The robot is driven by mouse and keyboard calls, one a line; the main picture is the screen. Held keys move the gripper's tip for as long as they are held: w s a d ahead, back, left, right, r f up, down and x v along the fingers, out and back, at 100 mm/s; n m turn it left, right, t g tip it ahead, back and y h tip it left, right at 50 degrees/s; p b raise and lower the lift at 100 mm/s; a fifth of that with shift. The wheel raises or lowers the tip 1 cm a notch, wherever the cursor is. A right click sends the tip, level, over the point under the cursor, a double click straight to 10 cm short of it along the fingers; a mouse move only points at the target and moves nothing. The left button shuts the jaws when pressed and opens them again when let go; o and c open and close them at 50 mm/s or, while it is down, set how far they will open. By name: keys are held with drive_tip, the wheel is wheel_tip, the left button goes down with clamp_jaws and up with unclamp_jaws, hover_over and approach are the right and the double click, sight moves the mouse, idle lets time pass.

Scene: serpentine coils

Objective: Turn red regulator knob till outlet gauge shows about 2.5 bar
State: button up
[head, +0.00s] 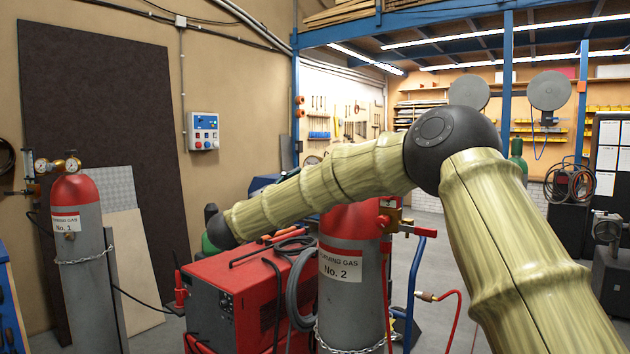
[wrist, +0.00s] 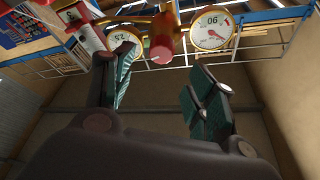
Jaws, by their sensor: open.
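The red regulator knob (wrist: 161,46) shows at the top middle of the wrist view, on brass fittings between two round gauges. The left gauge (wrist: 124,38) is partly covered by a finger and bears a number that looks like 2.5, upside down. The right gauge (wrist: 212,30) is clear of the fingers. I cannot read either needle surely, nor tell which gauge is the outlet one. My gripper (wrist: 158,85) is open, one finger each side below the knob, apparently not touching it. In the head view my gripper is hidden.
Forming gas cylinder No. 1 (head: 78,240) carries a regulator with gauges at the left. Cylinder No. 2 (head: 347,285) stands behind my arm, chained, beside a red welding machine (head: 235,300). A blue trolley handle (head: 413,285) and red hose (head: 455,310) lie to its right.

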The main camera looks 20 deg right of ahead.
drive_tip(key=v, duration=0.3)
drive_tip(key=shift+s+a+f, duration=0.1)
drive_tip(key=shift+a, duration=0.1)
